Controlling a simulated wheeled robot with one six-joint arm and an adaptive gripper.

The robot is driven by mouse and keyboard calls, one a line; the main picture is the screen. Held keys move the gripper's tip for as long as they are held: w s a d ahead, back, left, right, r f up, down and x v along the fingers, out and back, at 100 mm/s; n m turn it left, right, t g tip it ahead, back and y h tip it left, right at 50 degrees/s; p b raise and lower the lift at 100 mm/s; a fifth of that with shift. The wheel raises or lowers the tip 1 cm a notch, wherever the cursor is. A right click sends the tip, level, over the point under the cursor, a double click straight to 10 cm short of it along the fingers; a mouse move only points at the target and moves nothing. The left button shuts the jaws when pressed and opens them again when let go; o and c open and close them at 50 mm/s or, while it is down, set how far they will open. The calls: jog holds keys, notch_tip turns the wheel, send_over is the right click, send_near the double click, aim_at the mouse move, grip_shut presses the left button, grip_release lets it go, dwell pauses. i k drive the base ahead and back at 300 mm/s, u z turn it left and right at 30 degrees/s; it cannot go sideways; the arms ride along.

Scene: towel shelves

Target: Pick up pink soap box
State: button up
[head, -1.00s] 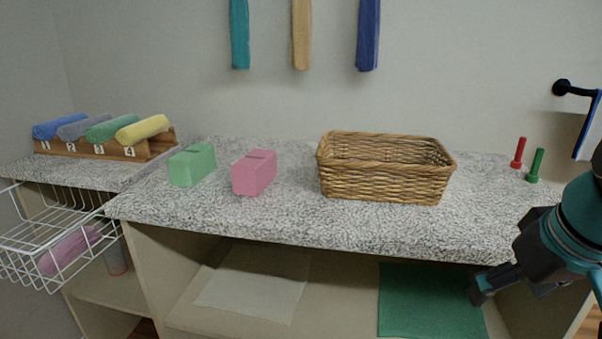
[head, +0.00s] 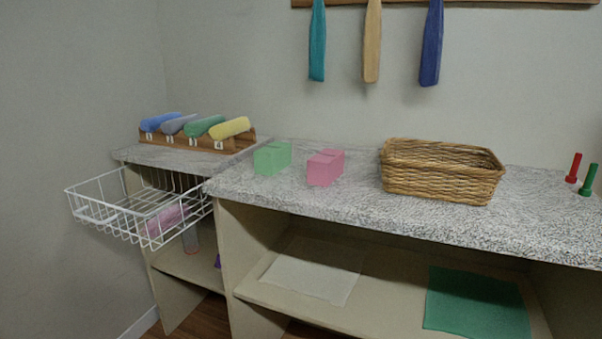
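The pink soap box (head: 325,168) stands on the speckled countertop (head: 300,197), between a green box on its left and a wicker basket on its right. It is a small upright block with a seam across its top. Nothing touches it and no part of it is covered. My gripper is not in the head view now.
The green box (head: 272,158) and wicker basket (head: 440,186) flank the soap box. A white wire basket (head: 110,213) juts out at left. Rolled towels sit in a wooden rack (head: 185,141). Red (head: 573,168) and green (head: 588,180) pegs stand at right. The counter's front strip is clear.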

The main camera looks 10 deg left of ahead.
aim_at(325, 167)
jog(key=u, duration=0.9)
jog(key=i, duration=0.4)
jog(key=u, duration=2.55)
jog(key=k, duration=0.9)
jog(key=z, duration=1.4)
